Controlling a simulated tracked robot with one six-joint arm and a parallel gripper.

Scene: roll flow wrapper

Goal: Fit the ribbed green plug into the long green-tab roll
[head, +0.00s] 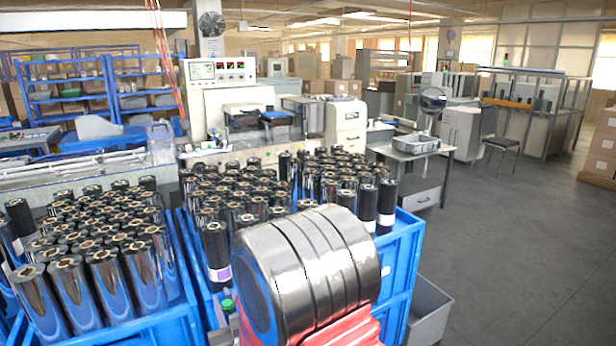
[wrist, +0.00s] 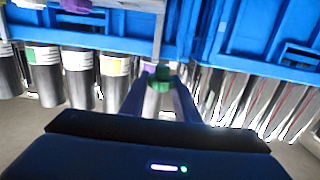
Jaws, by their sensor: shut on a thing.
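My gripper (wrist: 163,88) is shut on the ribbed green plug (wrist: 163,74), which sits between the fingertips in the wrist view. In the head view a small green piece, apparently the plug (head: 227,305), shows beside my arm at the crate's front; my arm hides most of the gripper there. In the wrist view a dark roll with a white label and a green patch (wrist: 44,82) stands left of the gripper, apart from the plug. It looks like the green-tab roll. I cannot pick it out in the head view.
Blue crates (head: 398,262) hold many upright dark rolls. Nearby rolls carry yellow (wrist: 114,85) and purple (head: 221,270) labels. A grey bin (head: 430,312) stands right of the crates. A wrapping machine (head: 228,95) is behind them. The floor at right is clear.

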